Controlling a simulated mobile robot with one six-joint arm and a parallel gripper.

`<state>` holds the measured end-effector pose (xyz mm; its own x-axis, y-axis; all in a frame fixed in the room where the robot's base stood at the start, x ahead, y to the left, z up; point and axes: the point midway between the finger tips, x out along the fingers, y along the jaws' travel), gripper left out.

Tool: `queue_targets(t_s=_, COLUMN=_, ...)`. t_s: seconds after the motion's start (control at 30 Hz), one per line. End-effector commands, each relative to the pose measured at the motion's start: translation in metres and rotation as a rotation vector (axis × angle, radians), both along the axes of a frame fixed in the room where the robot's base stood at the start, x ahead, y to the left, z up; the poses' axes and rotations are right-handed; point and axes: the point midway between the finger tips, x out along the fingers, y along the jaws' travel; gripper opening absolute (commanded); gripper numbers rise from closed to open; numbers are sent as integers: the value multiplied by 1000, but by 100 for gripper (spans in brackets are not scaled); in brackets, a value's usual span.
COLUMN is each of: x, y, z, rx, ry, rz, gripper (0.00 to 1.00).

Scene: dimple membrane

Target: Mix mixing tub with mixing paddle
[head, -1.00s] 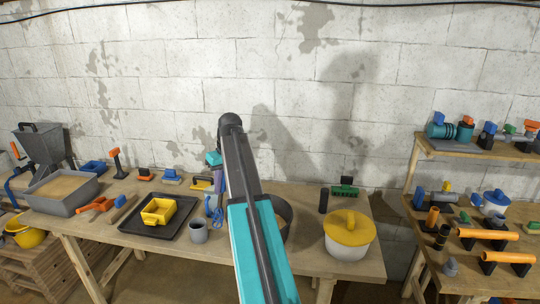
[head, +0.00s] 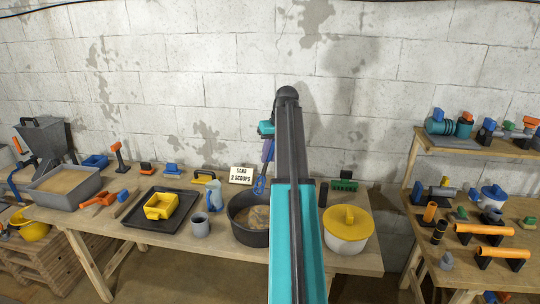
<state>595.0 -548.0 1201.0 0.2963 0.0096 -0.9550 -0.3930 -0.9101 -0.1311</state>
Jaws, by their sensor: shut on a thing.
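The mixing tub (head: 240,232) is a round dark grey tub on the bench, with sand-coloured material (head: 256,217) inside. My teal arm passes in front of its right side and hides part of it. My gripper (head: 267,138) is above the back of the tub, partly hidden by my arm, and is shut on the mixing paddle. The blue mixing paddle (head: 260,186) hangs upright, its open-framed head low at the tub's back rim. I cannot tell whether the head is inside the tub or just above it.
A sign reading "SAND 2 SCOOPS" (head: 241,175) stands behind the tub. A grey mug (head: 200,226) and clear blue jug (head: 215,196) are left of it. A yellow-lidded white pot (head: 347,238) stands to the right. A black tray (head: 143,221) holds a yellow box (head: 161,206).

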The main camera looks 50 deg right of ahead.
Motion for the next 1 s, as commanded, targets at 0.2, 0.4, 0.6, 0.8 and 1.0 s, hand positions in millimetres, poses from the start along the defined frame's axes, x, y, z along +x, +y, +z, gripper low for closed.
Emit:
queue_targets(t_s=0.2, x=0, y=0, z=-3, rx=0, ry=0, rz=0, gripper=0)
queue_targets(t_s=0.4, x=0, y=0, z=-13, rx=0, ry=1, rz=0, gripper=0)
queue_targets(t_s=0.6, x=-1, y=0, z=-28, rx=1, ry=2, rz=0, gripper=0)
queue_targets(t_s=0.8, x=-1, y=0, z=-44, rx=0, ry=1, rz=0, gripper=0)
queue_targets(t_s=1.0, x=-1, y=0, z=-55, rx=-1, ry=0, rz=0, gripper=0)
